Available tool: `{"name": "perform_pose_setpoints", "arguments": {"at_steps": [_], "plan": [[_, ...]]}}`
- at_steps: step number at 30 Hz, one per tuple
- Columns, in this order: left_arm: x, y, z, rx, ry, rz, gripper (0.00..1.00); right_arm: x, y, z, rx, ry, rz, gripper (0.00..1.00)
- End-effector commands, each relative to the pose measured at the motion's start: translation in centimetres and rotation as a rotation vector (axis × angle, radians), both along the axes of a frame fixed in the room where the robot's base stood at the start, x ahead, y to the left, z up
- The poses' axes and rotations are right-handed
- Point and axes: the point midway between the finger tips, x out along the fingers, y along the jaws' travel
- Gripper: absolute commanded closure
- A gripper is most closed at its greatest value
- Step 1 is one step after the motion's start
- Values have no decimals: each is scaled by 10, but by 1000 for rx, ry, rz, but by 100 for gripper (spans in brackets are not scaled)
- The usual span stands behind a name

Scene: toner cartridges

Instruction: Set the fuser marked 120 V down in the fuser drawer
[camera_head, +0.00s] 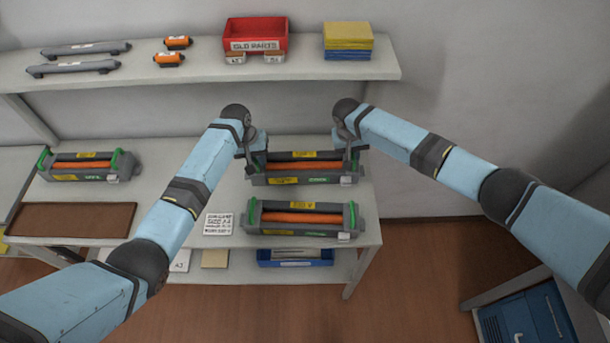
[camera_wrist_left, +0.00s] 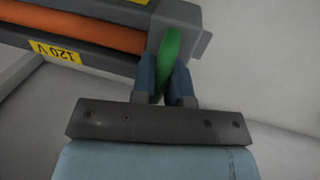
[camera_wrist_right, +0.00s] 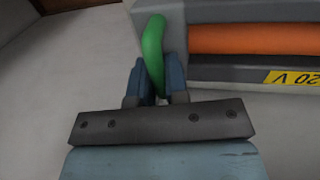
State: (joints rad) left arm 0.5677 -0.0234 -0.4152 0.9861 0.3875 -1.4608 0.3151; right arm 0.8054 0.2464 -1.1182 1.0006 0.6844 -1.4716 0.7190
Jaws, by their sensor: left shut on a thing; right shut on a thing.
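The fuser marked 120 V (camera_head: 303,167) is a grey unit with an orange roller and green end handles, at the back of the bench top in the head view. Its yellow 120 V label (camera_wrist_left: 55,52) reads upside down in the left wrist view. My left gripper (camera_wrist_left: 168,78) is shut on the green handle at one end. My right gripper (camera_wrist_right: 154,78) is shut on the green handle (camera_wrist_right: 153,45) at the other end. The fuser looks level; I cannot tell whether it touches the bench. I cannot make out a fuser drawer.
A similar fuser (camera_head: 300,218) lies just in front on the bench (camera_head: 155,185), and another (camera_head: 90,166) at the left. A white label card (camera_head: 218,224) and a brown mat (camera_head: 75,220) lie there. The upper shelf (camera_head: 200,78) holds a red bin (camera_head: 255,33). A blue machine (camera_head: 525,325) stands lower right.

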Motion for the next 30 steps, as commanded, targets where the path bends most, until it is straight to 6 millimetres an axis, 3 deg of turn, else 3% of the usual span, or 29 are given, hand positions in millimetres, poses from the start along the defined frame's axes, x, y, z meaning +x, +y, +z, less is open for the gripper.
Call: {"name": "perform_pose_setpoints", "arguments": {"at_steps": [20,30], "plan": [[0,1,4,1,-2,1,100,0,-2,4,-3,-2,-4,100],[-15,1,27,1,-3,1,100,-14,-2,28,-2,-2,-3,100]]}}
